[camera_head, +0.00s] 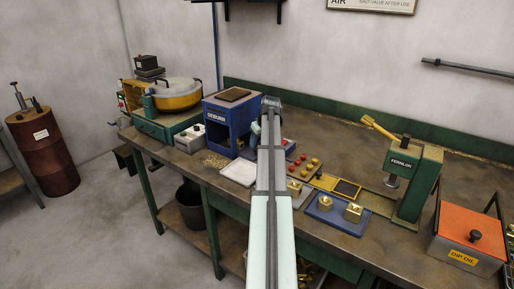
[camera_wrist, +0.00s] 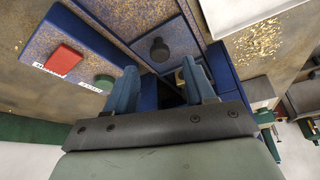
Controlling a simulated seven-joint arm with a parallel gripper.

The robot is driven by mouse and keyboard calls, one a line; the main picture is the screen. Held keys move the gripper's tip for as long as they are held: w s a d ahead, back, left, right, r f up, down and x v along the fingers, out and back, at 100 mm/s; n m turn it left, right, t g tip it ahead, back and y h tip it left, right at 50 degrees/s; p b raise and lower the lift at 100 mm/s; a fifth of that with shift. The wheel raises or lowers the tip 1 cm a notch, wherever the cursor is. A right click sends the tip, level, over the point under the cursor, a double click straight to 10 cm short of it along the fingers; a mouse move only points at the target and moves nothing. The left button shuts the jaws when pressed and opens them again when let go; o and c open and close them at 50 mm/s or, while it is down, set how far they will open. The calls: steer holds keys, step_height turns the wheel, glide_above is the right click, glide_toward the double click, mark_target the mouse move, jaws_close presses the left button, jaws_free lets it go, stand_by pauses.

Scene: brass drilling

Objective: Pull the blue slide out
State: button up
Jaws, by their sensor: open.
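The blue deburr machine (camera_head: 219,113) stands on the bench, left of my arm in the head view. In the wrist view, a blue-edged slide front (camera_wrist: 138,22) with brass-coloured speckles carries a round black knob (camera_wrist: 159,49). My gripper (camera_wrist: 158,69) is open. Its two blue fingers stand apart, and the knob appears between and just beyond their tips; I cannot tell the depth gap. Nothing is held.
A red button (camera_wrist: 64,59) and green button (camera_wrist: 104,81) sit beside the slide in the wrist view. A white tray (camera_head: 239,172) and brass shavings (camera_head: 215,160) lie in front of the machine. A blue tray (camera_head: 337,218) with brass blocks stands right.

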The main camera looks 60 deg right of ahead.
steer(key=shift+x, duration=2.25)
jaws_close()
steer(key=shift+s, duration=0.1)
